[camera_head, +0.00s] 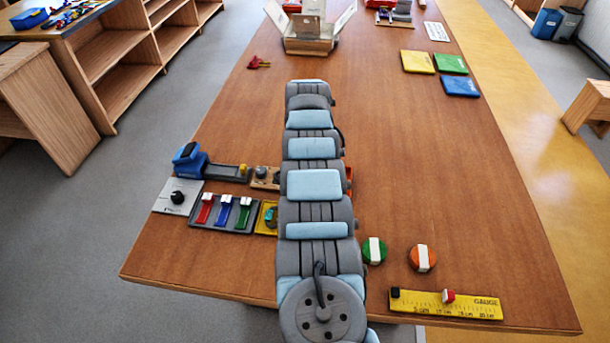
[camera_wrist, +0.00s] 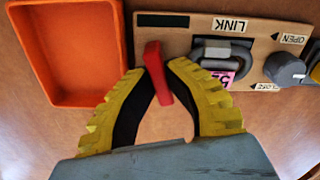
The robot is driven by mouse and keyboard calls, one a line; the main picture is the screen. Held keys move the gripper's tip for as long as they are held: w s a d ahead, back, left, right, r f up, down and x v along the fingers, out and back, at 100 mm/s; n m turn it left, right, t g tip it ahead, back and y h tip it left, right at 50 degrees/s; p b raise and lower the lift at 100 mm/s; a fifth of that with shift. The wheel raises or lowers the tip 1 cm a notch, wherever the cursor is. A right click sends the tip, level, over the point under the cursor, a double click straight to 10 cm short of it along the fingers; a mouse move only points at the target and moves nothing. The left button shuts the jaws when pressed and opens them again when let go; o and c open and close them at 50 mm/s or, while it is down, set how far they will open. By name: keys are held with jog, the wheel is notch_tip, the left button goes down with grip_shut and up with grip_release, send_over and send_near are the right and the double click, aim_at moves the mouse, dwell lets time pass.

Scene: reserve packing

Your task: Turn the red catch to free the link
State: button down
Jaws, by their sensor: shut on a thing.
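The red catch (camera_wrist: 155,62) is an upright-looking red bar at the front edge of a wooden board in the wrist view. My gripper (camera_wrist: 159,72) has its yellow, black-lined fingers on either side of the catch, shut on it. The grey metal link (camera_wrist: 223,52) sits on the board to the right of the catch, under the LINK label, with a pink tag (camera_wrist: 226,78) below it. In the head view my arm hides the catch and my gripper. Part of the wooden board (camera_head: 265,178) shows left of my arm.
An orange tray (camera_wrist: 68,100) lies left of the board. A grey knob (camera_wrist: 285,69) marked OPEN and CLOSE is at its right. Left of my arm are a tray of coloured levers (camera_head: 224,213) and a blue device (camera_head: 188,160). The table (camera_head: 440,180) right of my arm is largely clear.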

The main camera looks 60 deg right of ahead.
jog(key=shift+f+m+b, duration=0.1)
jog(key=shift+m+b, duration=0.55)
jog(key=shift+m, duration=0.95)
jog(key=shift+s, duration=0.1)
jog(key=c, duration=1.1)
grip_release()
jog(key=shift+o, duration=0.2)
jog(key=shift+r, duration=0.2)
notch_tip(320, 180, up, 12)
jog(key=shift+f, duration=0.15)
